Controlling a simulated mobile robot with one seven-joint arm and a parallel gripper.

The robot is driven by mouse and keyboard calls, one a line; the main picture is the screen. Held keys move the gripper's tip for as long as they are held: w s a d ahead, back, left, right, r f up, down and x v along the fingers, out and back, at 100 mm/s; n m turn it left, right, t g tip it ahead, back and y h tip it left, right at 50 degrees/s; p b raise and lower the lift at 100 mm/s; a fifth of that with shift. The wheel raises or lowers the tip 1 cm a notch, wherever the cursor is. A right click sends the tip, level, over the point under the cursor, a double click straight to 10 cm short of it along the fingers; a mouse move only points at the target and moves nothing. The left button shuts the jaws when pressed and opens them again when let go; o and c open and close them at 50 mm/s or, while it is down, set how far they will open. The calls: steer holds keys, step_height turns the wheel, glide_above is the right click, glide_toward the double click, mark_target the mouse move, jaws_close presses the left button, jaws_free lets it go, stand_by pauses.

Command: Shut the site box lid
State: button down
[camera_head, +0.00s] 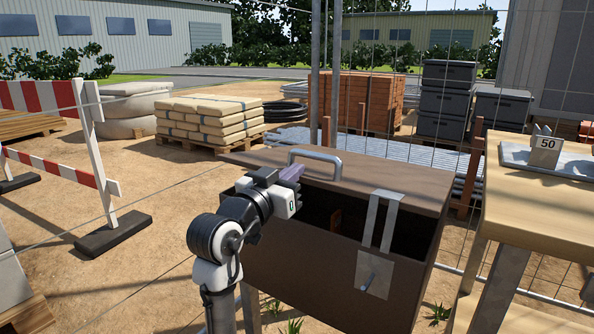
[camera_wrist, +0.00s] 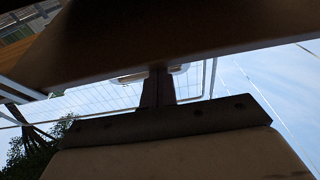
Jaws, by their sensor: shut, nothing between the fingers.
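The brown site box (camera_head: 310,272) stands in the centre of the head view. Its lid (camera_head: 400,179) is partly open, and a dark gap shows between the lid's front edge and the box. A grey handle (camera_head: 316,157) sits on the lid, and a metal hasp (camera_head: 386,218) hangs at its front right. My gripper (camera_head: 292,173) is shut and empty at the lid's front left edge, close to the handle. I cannot tell whether it touches the lid. In the wrist view the fingers (camera_wrist: 157,88) reach up near a dark brown surface, probably the lid.
A red-and-white barrier (camera_head: 90,150) is at the left. Stacked bags (camera_head: 210,118) and a wire fence (camera_head: 440,110) are behind. Bare sand lies left of the box.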

steer(key=shift+s+a+f+t+h+b, duration=0.1)
steer(key=shift+s+f+t+h+b, duration=0.1)
steer(key=shift+f+b, duration=0.65)
steer(key=shift+s+a+f+t+h+b, duration=0.15)
steer(key=shift+f+b, duration=0.4)
steer(key=shift+f, duration=0.55)
steer(key=shift+w+d, duration=0.1)
